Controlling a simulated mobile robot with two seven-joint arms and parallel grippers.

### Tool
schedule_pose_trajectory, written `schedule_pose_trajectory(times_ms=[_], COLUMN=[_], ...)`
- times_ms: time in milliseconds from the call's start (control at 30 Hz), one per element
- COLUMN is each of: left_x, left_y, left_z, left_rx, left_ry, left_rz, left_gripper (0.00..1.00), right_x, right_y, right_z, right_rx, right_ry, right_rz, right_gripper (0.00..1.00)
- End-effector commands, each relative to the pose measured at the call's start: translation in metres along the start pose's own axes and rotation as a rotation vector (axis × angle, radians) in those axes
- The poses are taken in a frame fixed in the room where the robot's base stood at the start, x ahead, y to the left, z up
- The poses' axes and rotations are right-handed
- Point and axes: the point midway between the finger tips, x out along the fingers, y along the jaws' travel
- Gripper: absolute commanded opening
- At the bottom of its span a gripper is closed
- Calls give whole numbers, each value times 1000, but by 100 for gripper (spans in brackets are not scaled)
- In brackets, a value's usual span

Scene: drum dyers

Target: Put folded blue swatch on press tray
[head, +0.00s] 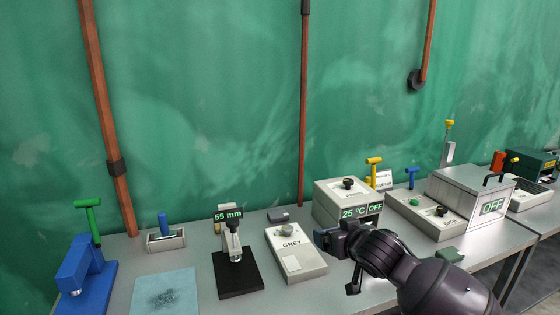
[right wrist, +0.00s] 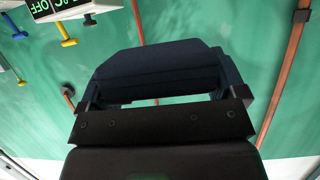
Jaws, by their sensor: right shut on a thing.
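My right gripper (head: 338,240) is shut on a folded dark blue swatch (right wrist: 160,68), which fills the space between its fingers in the right wrist view. In the head view the swatch (head: 325,239) is small and dark at the gripper's tip, in front of the 25 °C box. It is held above the bench, right of the grey panel marked GREY. No tray is labelled as the press tray, and I cannot tell which thing it is. My left gripper is not in view.
On the bench (head: 125,275) stand a blue device with a green T-handle (head: 84,262), a pale blue pad with a dark stain (head: 165,292), a 55 mm gauge on a black base (head: 238,277), the GREY panel (head: 300,262), the 25 °C box (head: 340,194) and a lidded OFF box (head: 470,190).

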Motion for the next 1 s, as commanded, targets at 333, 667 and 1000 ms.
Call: schedule_pose_trajectory(times_ms=[333,667,1000], left_x=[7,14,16], left_y=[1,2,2], left_z=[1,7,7], left_rx=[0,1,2], left_ry=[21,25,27], left_rz=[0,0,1], left_gripper=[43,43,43], right_x=[-89,-137,-143], right_y=[-3,6,8], right_z=[47,113,148], right_rx=[76,109,116], right_ry=[-4,-8,-2], right_rz=[166,258,278], right_gripper=[67,67,67])
